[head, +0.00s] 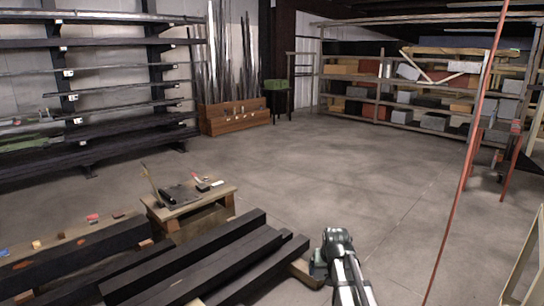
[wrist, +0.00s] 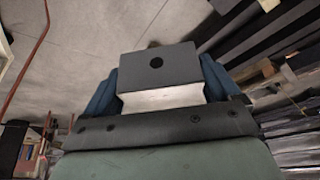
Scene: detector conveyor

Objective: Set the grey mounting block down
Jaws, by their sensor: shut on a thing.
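The grey mounting block (wrist: 178,68) fills the middle of the wrist view. It has a dark grey face with a round black hole and a paler, whitish side below. My gripper (wrist: 160,84) is shut on it, with one blue finger at each side. In the wrist view, concrete floor lies behind the block and dark beams lie to the right. How far the block is above any surface cannot be told. In the head view my arm shows at bottom centre, and I cannot make out the block there.
Long dark beams (head: 215,262) lie at the lower left, beside my arm. A low wooden table (head: 217,199) holds small tools. Racks of bars (head: 95,72) line the left wall, and shelves of boxes (head: 352,91) stand at the back right. A thin red pole (head: 464,170) rises at right. Open floor lies between.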

